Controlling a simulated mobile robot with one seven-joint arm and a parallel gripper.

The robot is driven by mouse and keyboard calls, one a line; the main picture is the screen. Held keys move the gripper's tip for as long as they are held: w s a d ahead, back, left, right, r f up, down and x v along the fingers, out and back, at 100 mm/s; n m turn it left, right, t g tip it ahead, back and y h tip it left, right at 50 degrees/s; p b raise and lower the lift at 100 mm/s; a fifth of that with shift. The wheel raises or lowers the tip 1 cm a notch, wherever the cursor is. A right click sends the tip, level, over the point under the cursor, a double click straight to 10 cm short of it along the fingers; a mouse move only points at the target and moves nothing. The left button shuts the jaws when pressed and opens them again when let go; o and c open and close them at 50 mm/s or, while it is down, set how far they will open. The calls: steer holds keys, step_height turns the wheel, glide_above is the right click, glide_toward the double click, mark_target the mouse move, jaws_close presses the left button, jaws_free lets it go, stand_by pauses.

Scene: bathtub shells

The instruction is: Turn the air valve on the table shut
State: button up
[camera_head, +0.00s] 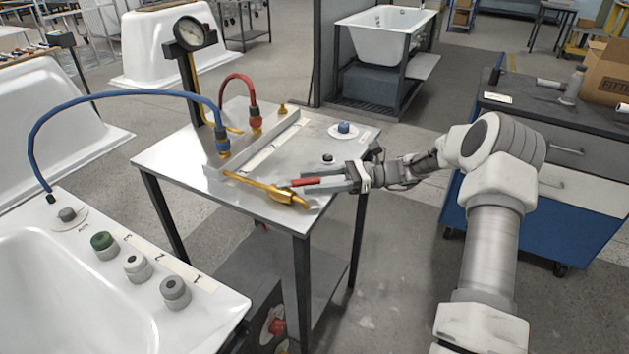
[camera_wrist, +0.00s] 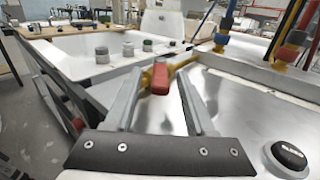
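The air valve is a brass body (camera_head: 285,195) with a red handle (camera_head: 306,181), near the front edge of the metal table (camera_head: 215,172). A brass pipe runs from it to the left. In the wrist view the red handle (camera_wrist: 160,80) points toward me, with the brass body behind it. My gripper (camera_head: 322,182) is open and comes in from the right. Its fingers lie on either side of the handle, with a visible gap on each side in the wrist view. I cannot tell whether the fingertips reach past the handle.
A blue hose (camera_head: 120,93) and a red hose (camera_head: 239,77) join fittings behind the valve. A pressure gauge (camera_head: 191,33) stands at the back. A white bathtub shell (camera_head: 60,290) is at front left.

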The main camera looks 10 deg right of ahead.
steer(key=d+p, duration=0.1)
steer(key=d, duration=1.6)
steer(key=shift+d+p, duration=0.2)
steer(key=shift+p, duration=0.1)
steer(key=shift+w, duration=0.1)
